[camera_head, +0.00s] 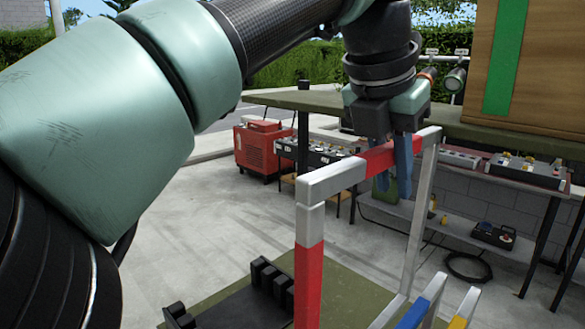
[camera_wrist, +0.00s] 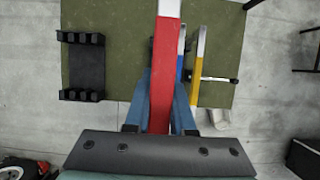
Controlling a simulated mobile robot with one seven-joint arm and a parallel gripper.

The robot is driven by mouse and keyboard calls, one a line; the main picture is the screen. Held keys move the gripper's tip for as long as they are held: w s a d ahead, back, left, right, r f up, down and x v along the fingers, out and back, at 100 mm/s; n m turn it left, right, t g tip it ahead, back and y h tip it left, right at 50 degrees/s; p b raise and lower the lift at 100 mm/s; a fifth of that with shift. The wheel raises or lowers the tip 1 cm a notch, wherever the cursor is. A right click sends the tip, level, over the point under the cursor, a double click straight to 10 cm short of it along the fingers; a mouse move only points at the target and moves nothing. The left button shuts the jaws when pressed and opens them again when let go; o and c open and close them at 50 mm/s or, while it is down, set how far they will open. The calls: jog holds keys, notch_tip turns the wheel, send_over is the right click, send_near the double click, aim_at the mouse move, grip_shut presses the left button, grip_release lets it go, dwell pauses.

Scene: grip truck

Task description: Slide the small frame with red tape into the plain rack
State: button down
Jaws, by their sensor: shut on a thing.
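The small silver frame with red tape (camera_head: 312,270) stands upright in the head view, its lower end out of the picture. My gripper (camera_head: 400,172) is shut on its red-taped top bar, with the blue fingers on either side of it. The bar runs between the fingers in the wrist view (camera_wrist: 164,75). The plain rack (camera_wrist: 87,68) is black, with several upright prongs at each end. It lies empty to the left of the held frame, apart from it in the wrist view, and shows partly in the head view (camera_head: 235,308).
Frames with blue tape (camera_head: 412,314) and yellow tape (camera_head: 463,311) stand close to the right of the held frame. The green surface (camera_wrist: 112,22) is bare between the rack and the held frame. A bench with a wooden box (camera_head: 548,60) stands behind.

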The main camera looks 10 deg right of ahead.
jog(key=shift+r+p, duration=2.55)
jog(key=shift+r, duration=0.05)
